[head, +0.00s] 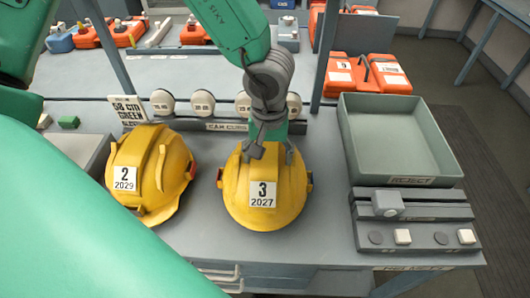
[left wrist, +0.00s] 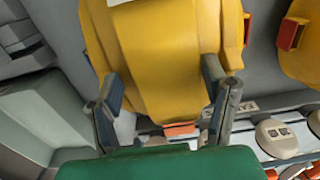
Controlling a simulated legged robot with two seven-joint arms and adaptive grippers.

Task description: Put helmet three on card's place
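Helmet three (head: 263,195) is yellow, labelled "3 2027", and sits on the grey bench. My left gripper (head: 268,152) is at its far upper side, fingers pointing down. In the left wrist view, the gripper (left wrist: 165,85) has its fingers spread on either side of the yellow shell (left wrist: 160,60); I cannot tell whether they touch it. A white card (head: 129,109) reading "58 cm GREEN" and a partly hidden last line stands behind helmet two (head: 148,173), which is yellow and labelled "2 2029". My right gripper is not in view.
A grey tray (head: 400,133) labelled "REJECT" is to the right, with a device panel (head: 412,220) in front of it. A rail with round canisters (head: 203,103) runs behind the helmets. A small green block (head: 69,122) lies at left. Orange cases (head: 385,72) stand behind.

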